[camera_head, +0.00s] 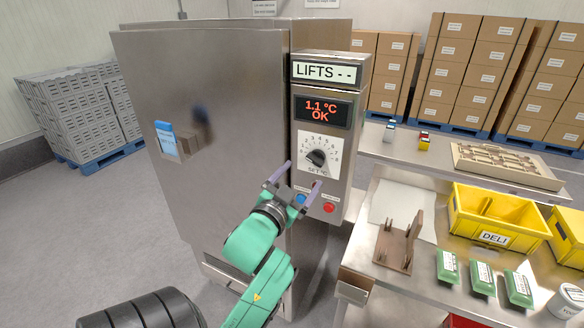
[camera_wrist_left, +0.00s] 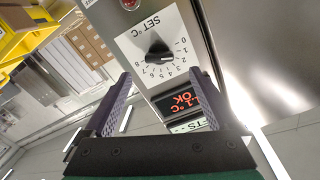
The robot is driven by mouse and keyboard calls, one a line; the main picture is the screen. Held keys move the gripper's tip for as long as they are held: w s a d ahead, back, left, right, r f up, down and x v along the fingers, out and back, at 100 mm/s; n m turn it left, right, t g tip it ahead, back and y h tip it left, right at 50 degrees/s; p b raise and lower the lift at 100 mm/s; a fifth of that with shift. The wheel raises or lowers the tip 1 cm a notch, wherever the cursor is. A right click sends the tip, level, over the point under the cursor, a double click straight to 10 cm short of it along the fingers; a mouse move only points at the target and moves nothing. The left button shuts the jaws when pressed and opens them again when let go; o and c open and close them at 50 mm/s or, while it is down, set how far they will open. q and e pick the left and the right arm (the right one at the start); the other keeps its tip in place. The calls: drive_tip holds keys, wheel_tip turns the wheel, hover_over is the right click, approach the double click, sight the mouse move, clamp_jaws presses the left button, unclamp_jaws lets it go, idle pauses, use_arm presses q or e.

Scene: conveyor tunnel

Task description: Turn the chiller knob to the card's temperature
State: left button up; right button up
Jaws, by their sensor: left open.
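The chiller knob (camera_head: 316,157) is black and sits on a white dial plate marked "SET °C" with numbers around it. It also shows in the left wrist view (camera_wrist_left: 159,51); which number it points to is too small to tell. The red display (camera_head: 321,109) above it reads "1.1 °C OK". My left gripper (camera_head: 301,177) is open and empty, its two purple fingers spread just in front of and below the dial, apart from the knob. A small blue-and-white card (camera_head: 166,138) is on the chiller door (camera_head: 220,100); its text is unreadable. My right gripper is out of view.
A "LIFTS - -" sign (camera_head: 326,71) tops the panel. Blue (camera_head: 301,198) and red (camera_head: 329,208) buttons sit below the dial, close to my fingers. On the right, a steel table holds a yellow DELI crate (camera_head: 492,238), green packs (camera_head: 483,278) and a brown rack (camera_head: 394,249).

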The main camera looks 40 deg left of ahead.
use_arm(q)
drive_tip(key=p+v, duration=0.2)
drive_tip(key=v, duration=0.2)
drive_tip(key=shift+s+d, duration=0.1)
drive_tip(key=shift+d, duration=0.05)
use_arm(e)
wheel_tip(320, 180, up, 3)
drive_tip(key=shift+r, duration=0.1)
use_arm(q)
drive_tip(key=shift+f, duration=0.1)
drive_tip(key=s+d+f+m+g+h+b, duration=0.1)
drive_tip(key=d+f+g+h+b, duration=0.2)
drive_tip(key=f, duration=2)
drive_tip(key=s+d+f+g+h+b, duration=0.15)
drive_tip(key=d+f+g+b, duration=0.3)
drive_tip(key=f, duration=1.85)
drive_tip(key=s+d+f+g+h+b, duration=0.1)
drive_tip(key=s+f+g+b, duration=0.3)
drive_tip(key=s+f, duration=2)
wheel_tip(320, 180, down, 2)
drive_tip(key=d+g, duration=0.1)
drive_tip(key=g, duration=0.3)
drive_tip(key=shift+m, duration=0.4)
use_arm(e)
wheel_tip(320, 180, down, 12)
